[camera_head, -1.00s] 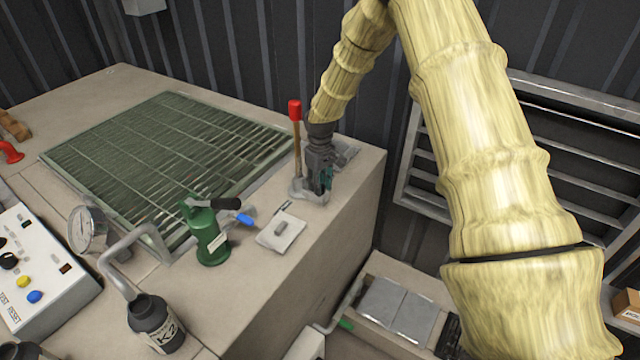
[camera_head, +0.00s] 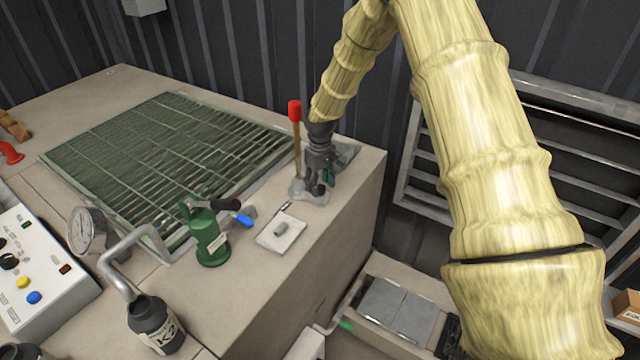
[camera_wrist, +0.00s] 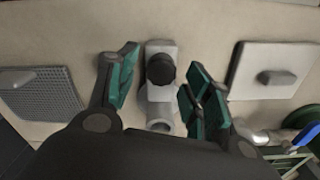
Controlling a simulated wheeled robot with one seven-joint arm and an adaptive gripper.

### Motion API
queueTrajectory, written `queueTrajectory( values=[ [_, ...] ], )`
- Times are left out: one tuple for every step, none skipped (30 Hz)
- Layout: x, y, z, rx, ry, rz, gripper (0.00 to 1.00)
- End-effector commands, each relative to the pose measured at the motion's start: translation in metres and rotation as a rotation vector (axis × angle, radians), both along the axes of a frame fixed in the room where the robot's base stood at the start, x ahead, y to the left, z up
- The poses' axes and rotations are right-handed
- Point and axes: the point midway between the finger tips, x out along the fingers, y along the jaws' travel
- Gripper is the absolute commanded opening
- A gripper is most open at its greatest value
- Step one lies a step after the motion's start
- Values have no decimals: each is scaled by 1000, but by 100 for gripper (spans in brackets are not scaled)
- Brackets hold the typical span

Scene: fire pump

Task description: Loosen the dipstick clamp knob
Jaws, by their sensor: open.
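The dipstick clamp knob (camera_wrist: 160,69) is a small black round knob on a grey metal clamp block (camera_wrist: 160,120). In the wrist view it lies between the two green-padded fingers of my gripper (camera_wrist: 158,88), which are open and apart from it on both sides. The head view shows my gripper (camera_head: 322,180) pointing down at the clamp base (camera_head: 307,194) near the right end of the bench. A dipstick (camera_head: 296,140) with a red top stands upright just left of my gripper in the head view.
A square plate with a small handle (camera_wrist: 280,72) lies to the right in the wrist view, and a mesh plate (camera_wrist: 40,94) to the left. A green hand pump (camera_head: 208,235), a gauge (camera_head: 88,228) and a large grating (camera_head: 165,165) occupy the bench in the head view.

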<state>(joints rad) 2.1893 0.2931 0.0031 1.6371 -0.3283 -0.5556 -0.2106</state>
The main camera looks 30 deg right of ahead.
Motion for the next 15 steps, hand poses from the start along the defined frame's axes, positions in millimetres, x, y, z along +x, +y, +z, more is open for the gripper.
queueTrajectory(
  values=[
    [1,0,6,0,-2,0,50],
    [1,0,10,0,-2,0,50],
    [1,0,15,0,-2,0,50],
    [1,0,20,0,-2,0,50],
    [1,0,25,0,-2,0,50],
    [1,0,32,0,-3,1,50],
    [1,0,38,0,-3,1,50],
    [1,0,43,0,-2,1,50],
    [1,0,51,0,-3,1,50],
    [1,0,57,0,-3,1,50],
    [1,-1,62,0,-3,0,50],
    [1,-1,69,0,-3,0,50],
    [1,-1,75,0,-3,0,50],
    [1,-1,79,0,-3,0,50],
    [1,-1,85,0,-3,-1,50]
  ],
)
